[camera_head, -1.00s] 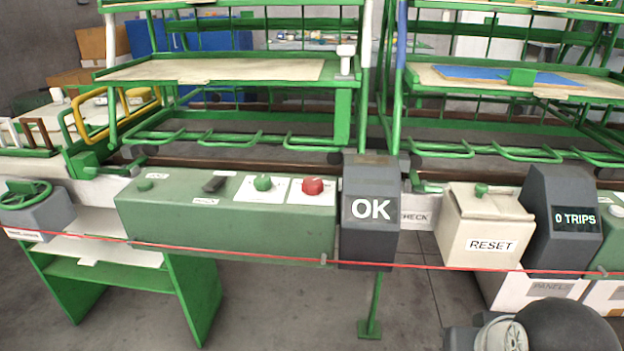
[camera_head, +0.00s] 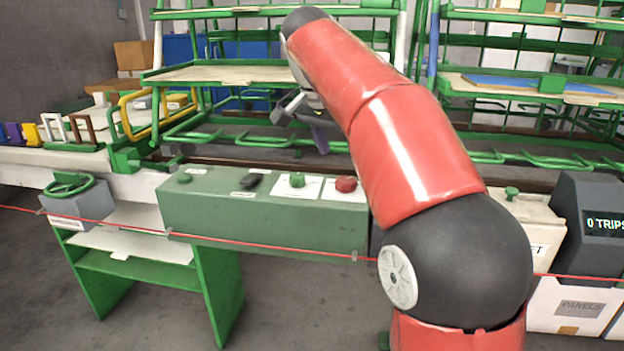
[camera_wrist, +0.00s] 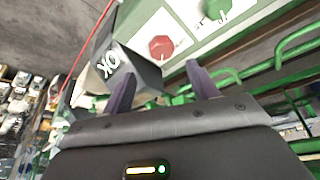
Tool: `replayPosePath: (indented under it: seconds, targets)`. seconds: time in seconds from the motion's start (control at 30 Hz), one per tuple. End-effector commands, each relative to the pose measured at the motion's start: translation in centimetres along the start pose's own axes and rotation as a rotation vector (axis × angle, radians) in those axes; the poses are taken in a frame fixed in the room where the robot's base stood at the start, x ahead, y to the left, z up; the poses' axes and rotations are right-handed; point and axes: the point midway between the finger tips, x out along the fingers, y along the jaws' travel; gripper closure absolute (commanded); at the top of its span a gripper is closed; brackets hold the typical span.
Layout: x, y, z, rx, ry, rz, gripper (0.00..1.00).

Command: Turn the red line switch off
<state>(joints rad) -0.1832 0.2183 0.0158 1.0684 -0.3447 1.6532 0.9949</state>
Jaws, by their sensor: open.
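A green control box (camera_head: 265,222) stands at the middle of the head view. On its top are a small green knob (camera_head: 184,178), a black switch (camera_head: 250,181), a green button (camera_head: 297,180) and a red button (camera_head: 346,184). Their small labels are unreadable, so I cannot tell which one is the red line switch. My gripper (camera_head: 318,138) hangs above and behind the box, partly hidden by my arm. In the wrist view my gripper (camera_wrist: 161,76) is open and empty, with the red button (camera_wrist: 160,47) and green button (camera_wrist: 216,10) beyond its fingers. The black switch is outside that view.
A red cord (camera_head: 250,245) runs across the box's front. The grey OK display (camera_wrist: 112,60) adjoins the box; my arm mostly hides it in the head view. Green racks (camera_head: 225,73) stand behind.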

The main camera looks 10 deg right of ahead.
Motion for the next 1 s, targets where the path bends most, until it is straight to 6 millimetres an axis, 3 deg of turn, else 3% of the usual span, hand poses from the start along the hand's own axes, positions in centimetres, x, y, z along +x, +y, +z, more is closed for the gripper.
replayPosePath:
  seconds: [0.17, 0.4, 0.6, 0.93, 1.0]
  targets:
    - [1.4, -0.2, -0.1, 0.018, 0.001, 0.007, 0.41]
    - [5.3, -0.2, -0.1, 0.016, 0.000, 0.006, 0.41]
    - [7.4, -0.2, -0.1, 0.015, 0.001, 0.003, 0.41]
    - [7.8, -0.2, -0.2, 0.015, 0.001, 0.002, 0.41]
    - [7.8, -0.2, -0.2, 0.015, 0.001, 0.002, 0.49]
